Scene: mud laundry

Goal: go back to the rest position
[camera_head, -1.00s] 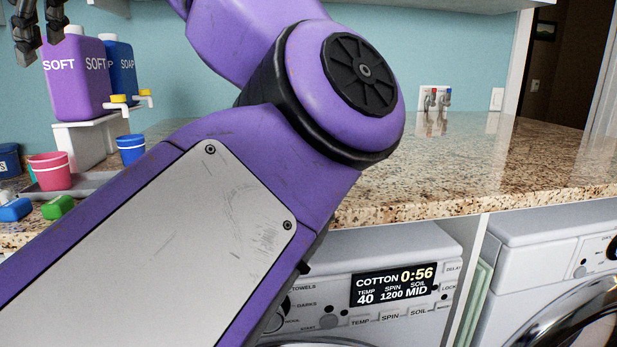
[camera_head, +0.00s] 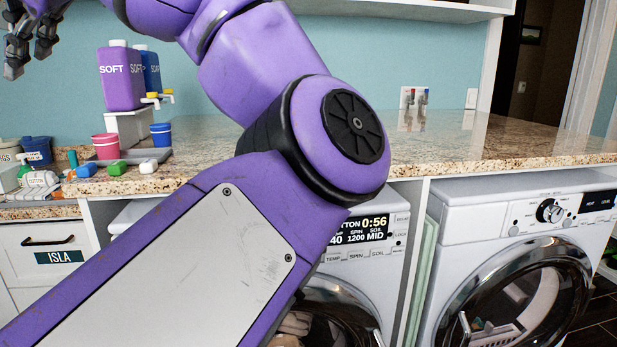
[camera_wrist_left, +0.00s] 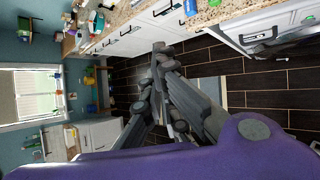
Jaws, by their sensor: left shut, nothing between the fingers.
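My left arm, purple with a grey panel, crosses the head view from the lower left to the top. My left gripper (camera_head: 30,55) is at the upper left, raised in front of the blue wall, above and left of the soap bottles. In the left wrist view the dark fingers (camera_wrist_left: 160,62) are shut with nothing between them, high over the dark floor and clear of the counter. My right gripper shows in neither view.
Two washers stand below, one (camera_head: 515,250) at the right. Wood-tiled floor (camera_wrist_left: 265,85) is open below the gripper.

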